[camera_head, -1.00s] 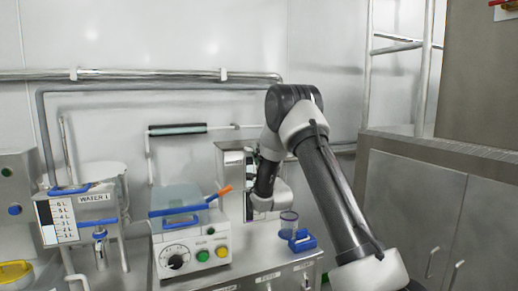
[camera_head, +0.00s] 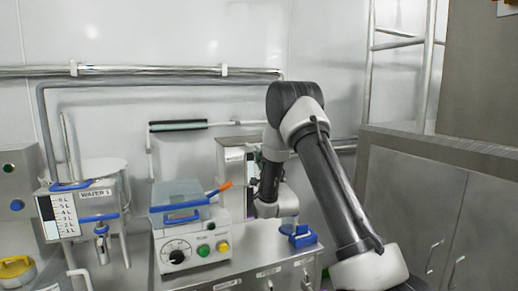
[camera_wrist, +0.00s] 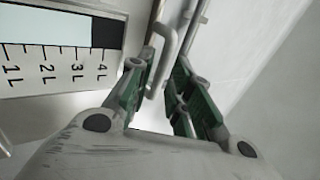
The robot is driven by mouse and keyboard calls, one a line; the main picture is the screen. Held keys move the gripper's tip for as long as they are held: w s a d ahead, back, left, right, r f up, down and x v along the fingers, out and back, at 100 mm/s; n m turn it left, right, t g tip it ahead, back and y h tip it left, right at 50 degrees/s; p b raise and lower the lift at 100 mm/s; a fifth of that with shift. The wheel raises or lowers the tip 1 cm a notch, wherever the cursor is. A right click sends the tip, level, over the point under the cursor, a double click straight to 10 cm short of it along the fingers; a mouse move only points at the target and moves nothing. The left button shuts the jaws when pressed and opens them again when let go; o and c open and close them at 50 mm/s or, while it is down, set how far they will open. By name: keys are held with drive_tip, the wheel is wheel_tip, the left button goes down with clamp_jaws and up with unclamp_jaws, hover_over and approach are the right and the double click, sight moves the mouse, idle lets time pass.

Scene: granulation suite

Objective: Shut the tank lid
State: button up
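A tank (camera_head: 236,148) with a gauge panel stands behind my arm in the head view; my wrist covers much of it, and I cannot tell how its lid stands. The wrist view shows a litre-marked panel (camera_wrist: 60,62) at upper left and a pale bent metal handle (camera_wrist: 160,75) near the fingers. My gripper (camera_wrist: 163,65) is open, its green-padded fingers apart on either side of the handle; I cannot tell whether they touch it. A second tank marked WATER 1 (camera_head: 85,208) stands at far left, with a blue part on its top edge.
A control box (camera_head: 195,250) with a translucent blue cover (camera_head: 178,192) and an orange-tipped lever (camera_head: 219,189) stands left of my arm. A blue holder (camera_head: 302,238) sits on the counter at right. Pipes (camera_head: 150,71) run along the wall. Steel cabinets (camera_head: 425,205) stand at right.

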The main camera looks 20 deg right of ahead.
drive_tip(key=shift+v, duration=1.8)
